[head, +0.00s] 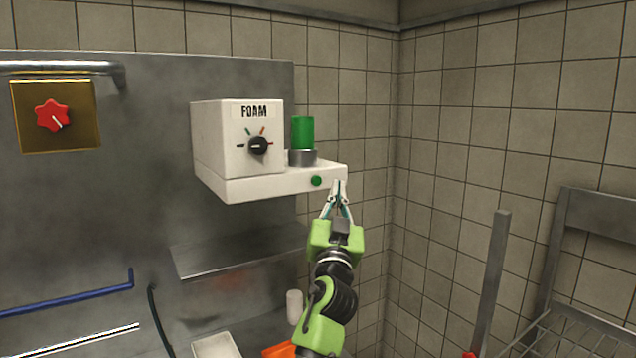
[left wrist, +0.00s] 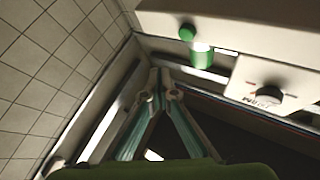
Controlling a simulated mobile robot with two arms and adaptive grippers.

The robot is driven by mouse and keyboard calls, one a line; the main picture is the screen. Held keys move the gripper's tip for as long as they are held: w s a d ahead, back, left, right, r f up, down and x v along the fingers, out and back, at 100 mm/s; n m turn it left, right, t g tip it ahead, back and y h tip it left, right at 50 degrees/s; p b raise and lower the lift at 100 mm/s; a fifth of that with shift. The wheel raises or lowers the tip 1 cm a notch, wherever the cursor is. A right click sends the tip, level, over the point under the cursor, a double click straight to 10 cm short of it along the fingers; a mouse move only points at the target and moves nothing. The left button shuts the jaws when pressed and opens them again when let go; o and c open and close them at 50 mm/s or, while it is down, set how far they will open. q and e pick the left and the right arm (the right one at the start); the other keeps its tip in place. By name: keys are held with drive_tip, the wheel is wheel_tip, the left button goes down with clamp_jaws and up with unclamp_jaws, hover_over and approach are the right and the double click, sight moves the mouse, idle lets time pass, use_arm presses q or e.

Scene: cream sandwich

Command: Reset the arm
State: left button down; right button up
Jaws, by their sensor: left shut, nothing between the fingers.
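My left gripper (head: 338,186) is shut and empty. In the head view its fingertips are just right of and below the green button (head: 316,181) on the white foam machine (head: 210,140). I cannot tell whether they touch the machine's front edge. In the left wrist view the gripper (left wrist: 160,78) points up toward the wall corner, with the machine (left wrist: 200,25) at the upper right. The green button (left wrist: 187,32) and the black dial (left wrist: 269,96) also show there. My right gripper is not in view.
A green cylinder (head: 302,133) stands on the machine's right part. A metal shelf (head: 240,252) is below the machine. A red knob (head: 52,116) on a brass plate is at upper left. A metal rack (head: 590,290) stands at right. The tiled wall right of the gripper is clear.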

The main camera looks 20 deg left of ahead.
use_arm(q)
drive_tip(key=s+a+f+n+g, duration=0.1)
drive_tip(key=s+a+f+g, duration=0.3)
drive_tip(key=f, duration=0.8)
drive_tip(key=s+a+f+g, duration=0.1)
drive_tip(key=s+f+g, duration=0.2)
drive_tip(key=s+f, duration=0.65)
drive_tip(key=s+a+f+n+g, duration=0.1)
drive_tip(key=s+a+f+g, duration=0.15)
drive_tip(key=f, duration=1.25)
drive_tip(key=s+d+f+m+g+h, duration=0.1)
drive_tip(key=s+d+f+g+h, duration=0.15)
drive_tip(key=s+f, duration=0.6)
drive_tip(key=s+d+f+m+g+h, duration=0.2)
drive_tip(key=s+d+f+g, duration=0.15)
drive_tip(key=s, duration=1.05)
drive_tip(key=s+d+f+m+g+h, duration=0.1)
drive_tip(key=s+d+f+g+h, duration=0.25)
drive_tip(key=s, duration=0.75)
wheel_tip(320, 180, down, 33)
drive_tip(key=s+a+g+y+b, duration=0.1)
drive_tip(key=s+g+y+b, duration=0.1)
drive_tip(key=b, duration=0.3)
drive_tip(key=s+a+f+b, duration=0.3)
drive_tip(key=s+f, duration=1.3)
drive_tip(key=f, duration=0.2)
drive_tip(key=shift+s+f+m+g, duration=0.25)
drive_tip(key=shift+s+m+g, duration=0.05)
drive_tip(key=shift+g, duration=0.1)
